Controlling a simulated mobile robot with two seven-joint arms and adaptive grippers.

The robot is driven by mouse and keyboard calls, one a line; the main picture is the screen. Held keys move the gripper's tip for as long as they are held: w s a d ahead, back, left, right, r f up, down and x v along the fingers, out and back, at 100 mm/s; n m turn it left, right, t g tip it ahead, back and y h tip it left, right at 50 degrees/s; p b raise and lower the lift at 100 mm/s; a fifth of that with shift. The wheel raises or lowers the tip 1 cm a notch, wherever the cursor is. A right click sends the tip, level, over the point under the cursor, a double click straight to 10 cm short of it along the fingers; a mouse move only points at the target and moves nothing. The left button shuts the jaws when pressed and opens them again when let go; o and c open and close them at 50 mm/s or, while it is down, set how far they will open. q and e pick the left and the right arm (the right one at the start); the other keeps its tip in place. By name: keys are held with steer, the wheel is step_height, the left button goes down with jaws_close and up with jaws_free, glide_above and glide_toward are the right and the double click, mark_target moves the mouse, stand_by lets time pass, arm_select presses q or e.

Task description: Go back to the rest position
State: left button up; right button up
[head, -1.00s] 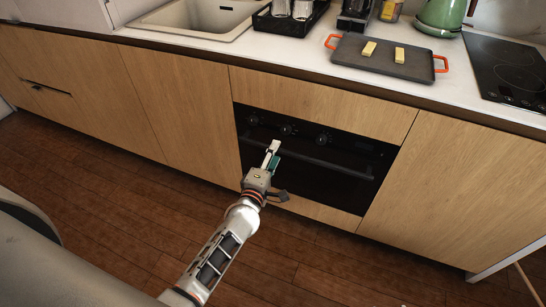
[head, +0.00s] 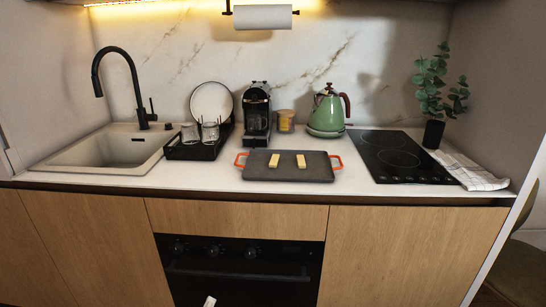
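In the head view only a small pale tip shows at the bottom edge, in front of the oven. I take it as my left gripper (head: 209,301), since its arm came in from the lower left before. The rest of this gripper and its arm are below the frame. I cannot tell whether it is open or shut, or whether it holds anything. My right gripper is not in view.
The black oven (head: 238,270) is closed under the countertop (head: 220,183). A grey tray (head: 260,172) with two yellow pieces stands on top. A sink (head: 110,148) is left; a cooktop (head: 400,157) and cloth (head: 467,170) are right.

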arm_select(q)
steer(key=s+f+m+g+p, duration=0.1)
steer(key=s+m+g+p, duration=0.1)
steer(key=s+m, duration=0.5)
steer(key=s+f+m+g+h+p, duration=0.1)
steer(key=s+m, duration=0.7)
steer(key=s, duration=0.9)
steer(key=shift+d+f+m+g+p, duration=0.2)
steer(key=shift+f+m+g+p, duration=0.15)
steer(key=shift+f+g, duration=0.6)
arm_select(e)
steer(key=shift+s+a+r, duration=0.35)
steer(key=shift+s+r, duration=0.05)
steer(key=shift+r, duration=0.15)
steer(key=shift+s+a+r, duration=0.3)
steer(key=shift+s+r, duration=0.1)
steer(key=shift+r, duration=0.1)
arm_select(q)
steer(key=shift+r+g, duration=0.25)
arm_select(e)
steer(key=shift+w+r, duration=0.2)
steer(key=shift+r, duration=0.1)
